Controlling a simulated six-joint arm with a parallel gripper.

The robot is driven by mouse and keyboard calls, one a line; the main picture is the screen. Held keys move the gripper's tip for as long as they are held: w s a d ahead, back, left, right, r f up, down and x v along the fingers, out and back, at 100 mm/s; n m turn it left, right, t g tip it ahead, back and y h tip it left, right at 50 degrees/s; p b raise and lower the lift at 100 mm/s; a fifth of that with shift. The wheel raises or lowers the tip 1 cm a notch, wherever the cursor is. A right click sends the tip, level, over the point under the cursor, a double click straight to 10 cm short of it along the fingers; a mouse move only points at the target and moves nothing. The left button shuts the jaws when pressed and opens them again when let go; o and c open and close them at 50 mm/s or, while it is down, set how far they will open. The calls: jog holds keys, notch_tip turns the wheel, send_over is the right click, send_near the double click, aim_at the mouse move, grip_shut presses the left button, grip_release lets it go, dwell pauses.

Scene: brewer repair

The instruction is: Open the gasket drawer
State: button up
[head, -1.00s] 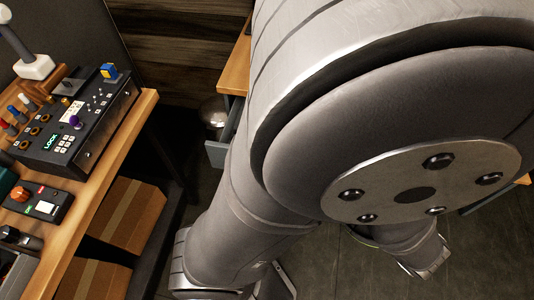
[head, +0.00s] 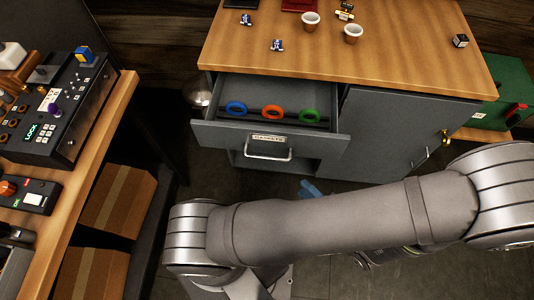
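The gasket drawer (head: 318,142) is pulled out of the grey cabinet, with its label and metal handle (head: 268,155) on the front. Inside it lie a blue ring (head: 236,108), an orange ring (head: 272,112) and a green ring (head: 310,116) in a row. My arm crosses the front of the cabinet, below and right of the drawer. My gripper cannot be made out; the arm may hide it. A small blue piece shows just above the arm, and I cannot tell what it is. Nothing visible touches the handle.
A cabinet door (head: 390,135) is right of the drawer. A green box (head: 505,95) stands at the far right. A bench with a control panel (head: 60,120) and cardboard boxes (head: 115,200) stands left.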

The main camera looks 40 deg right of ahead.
aim_at(268, 158)
jog(key=w+f, duration=0.1)
jog(key=w, duration=0.4)
jog(key=w+f, duration=0.2)
jog(key=w, duration=0.4)
jog(key=w+f, duration=0.2)
jog(key=w, duration=0.4)
jog(key=shift+w+a+f, duration=0.1)
jog(key=shift+f, duration=0.15)
jog(key=shift+c, duration=0.4)
grip_shut()
